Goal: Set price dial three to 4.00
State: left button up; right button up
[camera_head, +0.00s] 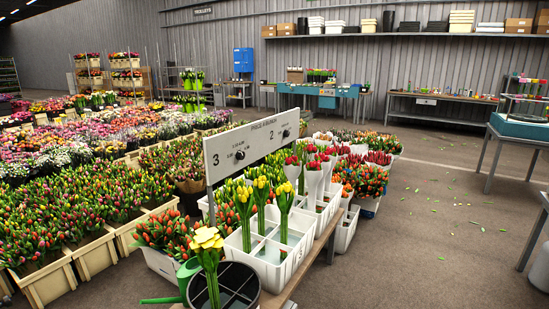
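A long grey price board (262,146) stands on a post behind the white flower crates and runs away from me at a slant. At its near end is a large figure 3 with a small dark dial (239,155) beside it. The dial's setting is too small to read. Further along is a figure 2 with a second dark dial (286,133). Neither of my grippers is in view.
White crates (285,268) with tulip bunches stand on a wooden bench below the board. A dark divided bucket (250,301) and a green watering can (183,282) are in front. Wooden flower boxes fill the left. The floor (430,250) at the right is mostly clear.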

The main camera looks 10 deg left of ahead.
aim_at(241, 156)
jog(key=z, duration=0.75)
jog(key=i, duration=3.75)
jog(key=u, duration=3.3)
